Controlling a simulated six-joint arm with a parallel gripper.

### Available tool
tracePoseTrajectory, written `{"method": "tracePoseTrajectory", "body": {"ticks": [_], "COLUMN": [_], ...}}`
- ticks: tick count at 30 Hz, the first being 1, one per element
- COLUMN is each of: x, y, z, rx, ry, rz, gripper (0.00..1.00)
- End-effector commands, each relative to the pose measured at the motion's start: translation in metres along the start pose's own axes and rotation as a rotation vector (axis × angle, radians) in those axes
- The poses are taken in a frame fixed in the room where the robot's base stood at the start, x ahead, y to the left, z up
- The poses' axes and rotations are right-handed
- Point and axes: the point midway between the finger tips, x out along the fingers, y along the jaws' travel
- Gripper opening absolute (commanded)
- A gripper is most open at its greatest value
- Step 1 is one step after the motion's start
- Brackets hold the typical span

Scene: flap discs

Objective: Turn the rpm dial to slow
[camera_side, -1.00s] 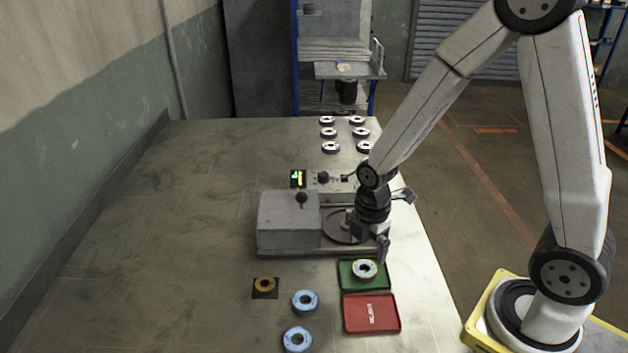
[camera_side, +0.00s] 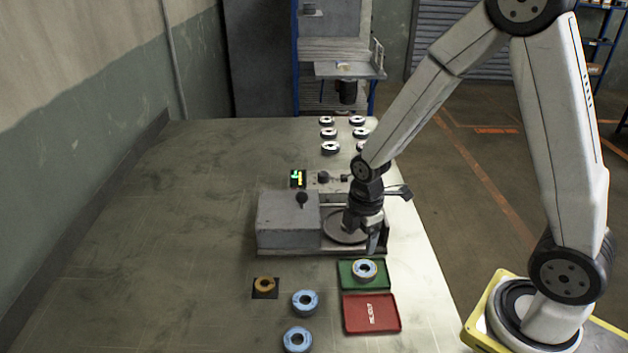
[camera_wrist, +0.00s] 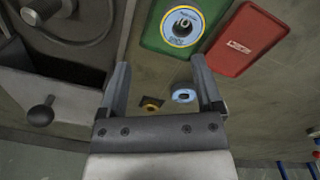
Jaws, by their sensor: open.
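A green tray (camera_side: 346,282) holds a blue-rimmed disc (camera_side: 365,270), with a red tray (camera_side: 371,314) in front. Blue discs (camera_side: 305,302) and a brown disc on a dark square (camera_side: 265,284) lie nearby. Several discs (camera_side: 330,148) stand at the back. The table's left side is clear.

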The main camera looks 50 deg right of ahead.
Motion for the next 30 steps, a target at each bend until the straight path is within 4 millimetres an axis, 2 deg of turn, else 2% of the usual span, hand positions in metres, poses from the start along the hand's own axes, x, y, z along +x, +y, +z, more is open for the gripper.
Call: {"method": "tracePoseTrajectory", "body": {"ticks": [14, 30], "x": [-0.008, -0.023], "y": [0.103, 0.209], "z": [0.015, 0.052], "rx": [0.657, 1.419], "ry": [0.029, 0.153], "rz": [0.133, 0.276], "gripper": [0.84, 0.84]}}
